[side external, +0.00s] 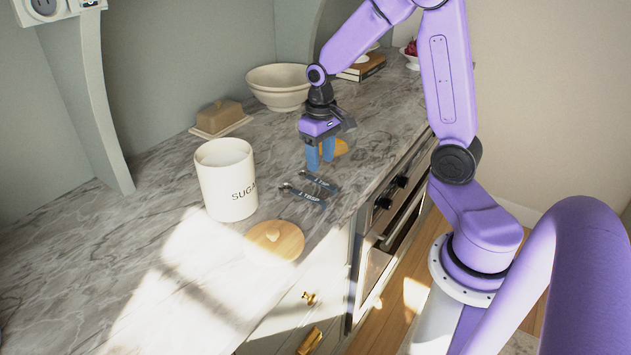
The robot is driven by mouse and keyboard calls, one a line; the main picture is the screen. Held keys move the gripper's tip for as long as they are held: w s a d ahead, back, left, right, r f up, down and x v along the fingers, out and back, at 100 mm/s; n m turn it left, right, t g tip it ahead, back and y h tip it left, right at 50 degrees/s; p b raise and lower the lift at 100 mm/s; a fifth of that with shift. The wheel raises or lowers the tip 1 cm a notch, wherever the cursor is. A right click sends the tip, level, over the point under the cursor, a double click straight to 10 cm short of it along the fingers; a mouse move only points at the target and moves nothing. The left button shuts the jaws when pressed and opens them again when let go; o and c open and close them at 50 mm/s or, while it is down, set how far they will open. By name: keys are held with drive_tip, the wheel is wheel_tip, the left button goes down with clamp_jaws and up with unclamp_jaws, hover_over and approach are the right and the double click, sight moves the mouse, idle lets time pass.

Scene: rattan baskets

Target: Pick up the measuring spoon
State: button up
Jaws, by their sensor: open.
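Two dark blue-grey measuring spoons lie on the marble counter near its front edge. The nearer measuring spoon (305,196) has a "1 TBSP" label on its handle, and the farther spoon (320,182) lies just behind it with a similar label. Their bowls point left. My gripper (320,160) has blue fingers pointing down. It is open and empty, just behind the farther spoon. I cannot tell its exact height above the counter. A small yellow-orange thing (341,147) shows partly hidden behind the fingers.
A white SUGAR canister (226,182) stands left of the spoons. A round wooden lid (274,240) lies in front of them. A butter dish (220,120), stacked bowls (278,85) and books (362,67) stand farther back. The oven front (390,230) drops away at the right.

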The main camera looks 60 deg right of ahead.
sight(321, 182)
drive_tip(key=shift+d+f, duration=0.15)
drive_tip(key=shift+f, duration=3.1)
clamp_jaws()
